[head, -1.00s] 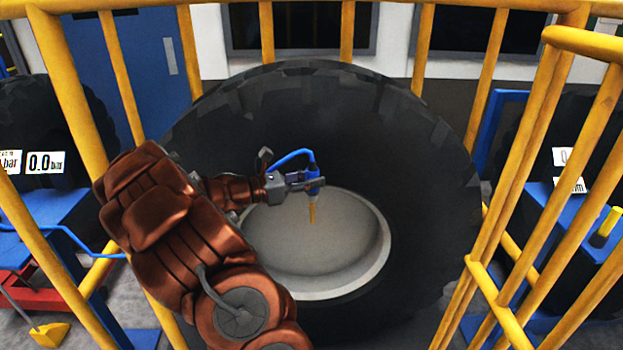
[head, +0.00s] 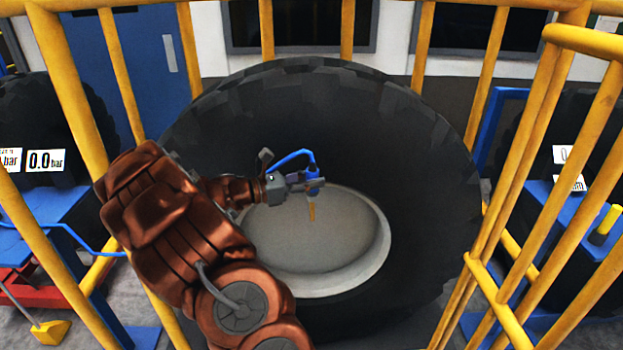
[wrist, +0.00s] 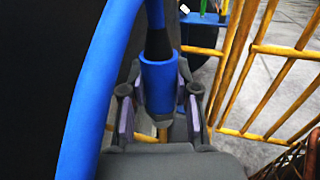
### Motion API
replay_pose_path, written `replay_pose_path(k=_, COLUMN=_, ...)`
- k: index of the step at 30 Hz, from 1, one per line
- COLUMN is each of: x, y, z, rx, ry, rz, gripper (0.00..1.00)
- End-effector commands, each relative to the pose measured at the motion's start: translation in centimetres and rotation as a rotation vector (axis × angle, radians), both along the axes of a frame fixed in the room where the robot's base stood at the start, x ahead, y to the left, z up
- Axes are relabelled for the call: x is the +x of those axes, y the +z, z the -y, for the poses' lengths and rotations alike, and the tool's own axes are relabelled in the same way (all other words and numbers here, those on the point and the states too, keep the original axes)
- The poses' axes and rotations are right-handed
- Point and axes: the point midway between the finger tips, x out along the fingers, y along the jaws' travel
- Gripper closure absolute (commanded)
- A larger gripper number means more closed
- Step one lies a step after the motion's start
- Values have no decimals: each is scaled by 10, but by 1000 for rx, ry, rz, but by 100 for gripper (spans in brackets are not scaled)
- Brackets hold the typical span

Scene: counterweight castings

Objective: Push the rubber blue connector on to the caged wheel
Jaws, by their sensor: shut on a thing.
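The caged wheel is a large black tyre (head: 420,180) with a pale grey rim (head: 345,235), standing inside the yellow cage. The blue connector (head: 314,186) is in my gripper (head: 308,184), in front of the upper part of the rim. A blue hose (head: 290,157) loops from its top, and an orange-yellow tip (head: 312,212) points down. In the wrist view the blue connector (wrist: 159,85) stands between the two fingers of my gripper (wrist: 158,105), which are shut on it. The blue hose (wrist: 100,80) runs down the left. I cannot tell whether the tip touches the wheel.
Yellow cage bars (head: 530,170) surround the wheel on both sides and behind. Blue stands with bar displays (head: 45,161) are outside at left and right, by other tyres. A blue door (head: 140,70) is at the back left.

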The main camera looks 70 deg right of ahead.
Motion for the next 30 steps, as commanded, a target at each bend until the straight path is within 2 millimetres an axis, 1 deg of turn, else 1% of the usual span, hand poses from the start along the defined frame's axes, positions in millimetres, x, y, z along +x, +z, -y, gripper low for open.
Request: replay_pose_path(k=30, x=0, y=-21, z=0, rx=1, ry=0, rz=-1, gripper=95)
